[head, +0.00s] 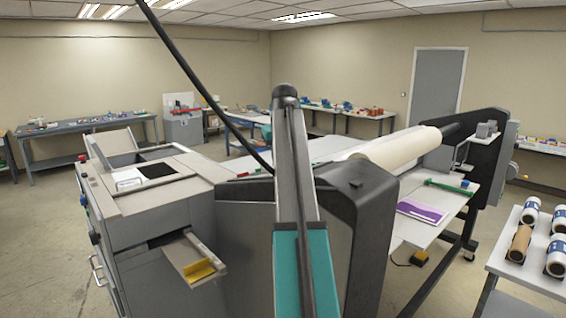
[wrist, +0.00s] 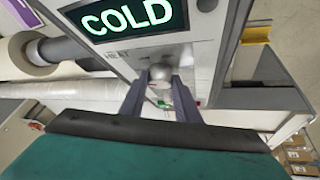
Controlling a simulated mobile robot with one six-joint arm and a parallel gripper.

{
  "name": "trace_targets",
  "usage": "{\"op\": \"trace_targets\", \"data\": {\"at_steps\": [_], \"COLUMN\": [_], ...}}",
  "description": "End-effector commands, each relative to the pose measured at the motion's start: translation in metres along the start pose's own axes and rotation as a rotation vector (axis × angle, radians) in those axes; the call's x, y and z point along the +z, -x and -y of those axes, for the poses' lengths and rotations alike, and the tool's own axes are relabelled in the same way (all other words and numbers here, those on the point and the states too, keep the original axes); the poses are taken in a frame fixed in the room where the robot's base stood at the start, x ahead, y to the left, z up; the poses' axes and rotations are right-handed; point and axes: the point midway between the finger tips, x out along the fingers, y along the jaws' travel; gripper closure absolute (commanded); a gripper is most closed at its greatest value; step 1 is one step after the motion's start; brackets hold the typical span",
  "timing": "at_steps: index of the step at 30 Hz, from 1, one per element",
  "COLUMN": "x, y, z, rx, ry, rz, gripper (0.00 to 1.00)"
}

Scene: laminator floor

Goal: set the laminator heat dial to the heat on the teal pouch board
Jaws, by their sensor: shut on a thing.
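The laminator heat dial (wrist: 160,72) is a small grey, rounded knob in the wrist view, below a partly hidden "HEAT" label. A lit display (wrist: 135,17) above it reads "COLD" in green letters. My gripper (wrist: 160,79) is shut on the dial, one dark finger on each side. The fingers hide part of the dial, and I cannot read a pointer or scale on it. In the head view the laminator (head: 372,205) stands behind my arm, with a large cream roll (head: 395,150); the dial and gripper are hidden there. I cannot make out a teal pouch board.
A grey cabinet machine (head: 150,208) with a pulled-out tray (head: 190,255) holding a yellow piece stands at the left. A purple sheet (head: 422,211) lies on the laminator's table. A white rack (head: 510,262) of rolls stands at the right. Floor is clear at far left.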

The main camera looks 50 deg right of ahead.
Motion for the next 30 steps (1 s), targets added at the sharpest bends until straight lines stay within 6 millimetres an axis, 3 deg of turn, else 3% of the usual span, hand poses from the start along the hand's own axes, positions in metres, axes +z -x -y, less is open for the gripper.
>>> {"op": "trace_targets", "data": {"at_steps": [21,30], "x": [-0.0039,-0.0046], "y": [-0.0034,-0.0035], "z": [0.0082,0.0089], "rx": [0.432,0.545], "ry": [-0.472,-0.596], "rz": [-0.003,-0.002], "gripper": [0.93,0.93]}}
